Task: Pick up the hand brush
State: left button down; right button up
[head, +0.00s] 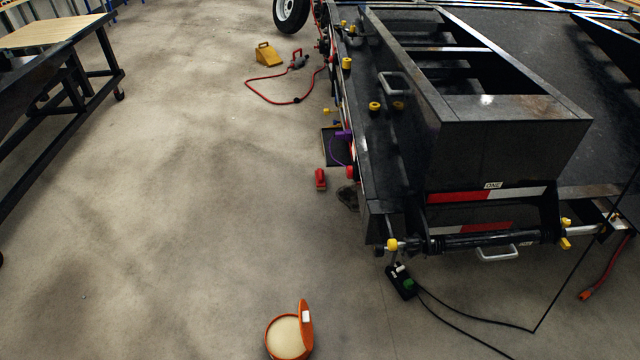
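Neither of my grippers shows in the head view. No object can be identified with certainty as the hand brush. A small red object (320,179) lies on the concrete floor just left of the trailer; it is too small to tell what it is. A round orange-rimmed object with a pale inside (285,338) is on the floor at the bottom middle. An upright orange piece with a white patch (306,325) is at its right side; I cannot tell whether they are joined.
A black trailer (510,150) fills the right side. A yellow wheel chock (268,54) and a red cord (262,97) lie on the floor farther back. A black box with cables (401,283) lies by the trailer's near end. A workbench (55,32) stands left. The middle-left floor is clear.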

aim_at(320, 181)
jog(key=k+j, duration=0.1)
jog(key=k, duration=0.2)
jog(key=k+j, duration=0.15)
jog(key=i+j+u, duration=0.4)
jog(key=j+u, duration=0.15)
jog(key=j, duration=0.25)
jog(key=i+j+u, duration=0.4)
jog(key=i, duration=0.25)
jog(key=i+j, duration=0.3)
jog(key=i+j+u, duration=0.15)
jog(key=i, duration=0.3)
jog(key=i+l+z, duration=0.2)
jog(key=i+z, duration=0.2)
jog(key=i, duration=0.15)
jog(key=i+z, duration=0.35)
jog(key=i, duration=0.2)
jog(key=i+j+z, duration=0.2)
jog(key=i+z, duration=0.2)
jog(key=i, duration=0.2)
jog(key=i+z, duration=0.65)
jog(key=i, duration=0.25)
jog(key=i+j+z, duration=0.2)
jog(key=i+z, duration=0.15)
jog(key=i+j+z, duration=0.3)
jog(key=i, duration=0.15)
